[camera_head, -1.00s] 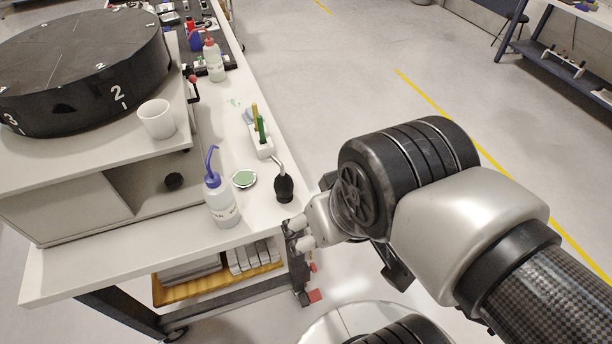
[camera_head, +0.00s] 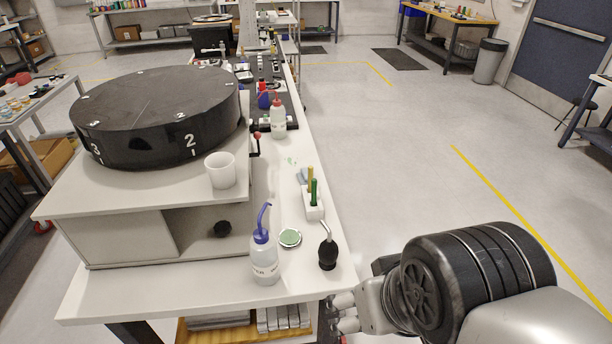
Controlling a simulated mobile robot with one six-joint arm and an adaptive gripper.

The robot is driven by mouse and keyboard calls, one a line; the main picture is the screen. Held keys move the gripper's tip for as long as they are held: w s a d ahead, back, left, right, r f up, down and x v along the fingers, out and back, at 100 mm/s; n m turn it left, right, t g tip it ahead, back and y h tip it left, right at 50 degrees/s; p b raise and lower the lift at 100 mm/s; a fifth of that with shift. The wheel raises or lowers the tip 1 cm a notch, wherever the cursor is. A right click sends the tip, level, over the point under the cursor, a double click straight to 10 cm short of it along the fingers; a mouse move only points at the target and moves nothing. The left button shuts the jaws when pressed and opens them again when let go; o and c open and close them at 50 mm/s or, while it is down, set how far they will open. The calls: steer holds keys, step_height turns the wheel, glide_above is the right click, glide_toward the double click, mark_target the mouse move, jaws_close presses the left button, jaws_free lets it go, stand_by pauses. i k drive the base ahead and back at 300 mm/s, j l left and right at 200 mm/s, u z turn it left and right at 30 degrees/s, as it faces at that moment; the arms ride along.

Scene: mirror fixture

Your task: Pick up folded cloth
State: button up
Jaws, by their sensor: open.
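A small pale blue-grey patch (camera_head: 302,175) lies on the white bench top, partly hidden behind the white holder with the yellow and green handled tools. It may be the folded cloth, but it is too small to be sure. My gripper (camera_head: 338,314) is at the bench's front right corner, low in the picture and partly cut off from clear view by the arm. It is open, with nothing seen in it. It is well in front of the blue-grey patch, apart from it.
A blue-capped wash bottle (camera_head: 265,260), a round green-faced dish (camera_head: 290,238), a black bulb blower (camera_head: 328,253) and the tool holder (camera_head: 313,205) stand near the bench's right edge. A white cup (camera_head: 221,170) stands by a black numbered drum (camera_head: 155,115).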

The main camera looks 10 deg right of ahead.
mark_target(302, 176)
steer(key=l+z, duration=0.15)
steer(key=z, duration=0.65)
steer(key=i+l+z, duration=0.15)
steer(key=i+l, duration=0.15)
steer(key=l, duration=0.2)
steer(key=i+l+z, duration=0.1)
steer(key=i+l, duration=0.2)
steer(key=l, duration=0.2)
steer(key=i+l+z, duration=0.15)
steer(key=i+l, duration=0.2)
steer(key=i+j+u, duration=0.15)
steer(key=i+u, duration=0.6)
steer(key=u, duration=0.2)
steer(key=i+l+u, duration=0.1)
steer(key=i+u, duration=0.4)
steer(key=i+l+u, duration=0.2)
steer(key=u, duration=0.3)
steer(key=i+u, duration=0.5)
steer(key=u, duration=0.2)
steer(key=i+u, duration=0.35)
steer(key=k+l, duration=0.05)
steer(key=k, duration=0.05)
